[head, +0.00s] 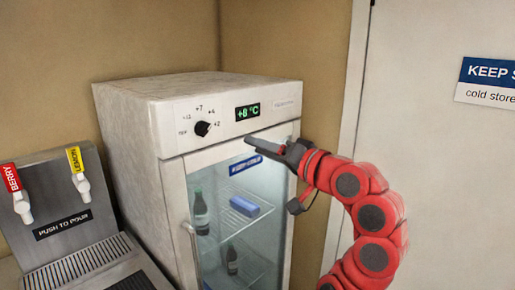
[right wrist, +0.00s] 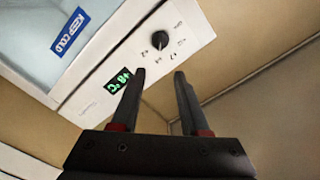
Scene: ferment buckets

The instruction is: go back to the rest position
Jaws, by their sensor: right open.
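My right gripper (head: 272,149) is in front of the upper right of the small fridge (head: 125,135), just below its control panel. In the right wrist view its two fingers (right wrist: 159,88) are apart with nothing between them. The fridge's black dial (head: 202,128) is on the panel, and it also shows in the right wrist view (right wrist: 159,40). The green display (head: 248,111) reads +8 °C. The glass door (head: 235,225) looks shut. My left gripper is in neither view.
A drink dispenser (head: 62,228) with a red BERRY tap (head: 16,190) and a yellow LEMON tap (head: 78,172) stands left of the fridge. Bottles (head: 202,212) and a blue box (head: 244,206) are behind the glass. A pale door with a sign (head: 488,82) is at right.

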